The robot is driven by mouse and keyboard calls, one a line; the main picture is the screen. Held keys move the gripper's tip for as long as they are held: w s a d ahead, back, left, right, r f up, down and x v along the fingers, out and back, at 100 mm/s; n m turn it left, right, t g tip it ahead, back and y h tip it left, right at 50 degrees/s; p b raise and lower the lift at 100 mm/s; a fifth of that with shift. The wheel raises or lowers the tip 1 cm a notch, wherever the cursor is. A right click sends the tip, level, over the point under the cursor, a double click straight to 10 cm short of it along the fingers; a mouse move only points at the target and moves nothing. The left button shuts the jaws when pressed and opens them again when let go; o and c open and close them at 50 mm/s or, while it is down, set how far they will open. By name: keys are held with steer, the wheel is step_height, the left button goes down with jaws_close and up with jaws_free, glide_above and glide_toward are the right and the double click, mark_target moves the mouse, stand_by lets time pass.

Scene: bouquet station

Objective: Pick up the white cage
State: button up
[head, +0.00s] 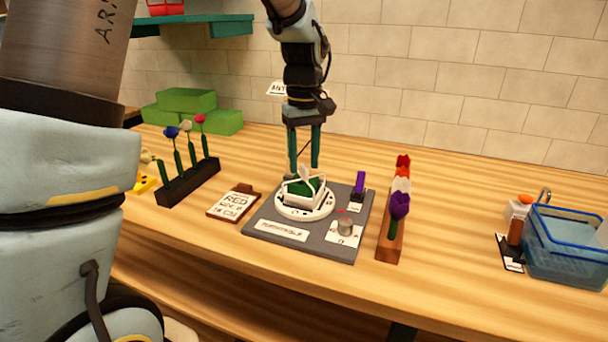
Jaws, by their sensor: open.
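The white cage (303,200) is a small open frame around a green block (305,186). It sits on a round white disc (283,211) on a dark grey board (258,222) on the table. My gripper (304,171) points down directly over the cage, its two teal fingers apart and its tips close to the cage's top. The tips overlap the cage's upper edge in the picture. I cannot tell whether they touch it. Nothing shows held between the fingers.
Flower racks stand left (188,183) and right (388,243) of the board. A purple item (359,184) and a small metal cylinder (346,228) are on the board's right side. A clipboard (233,204) lies left; a blue bin (568,250) stands far right.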

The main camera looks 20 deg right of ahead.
steer(key=shift+f, duration=0.3)
steer(key=shift+c, duration=0.4)
jaws_close()
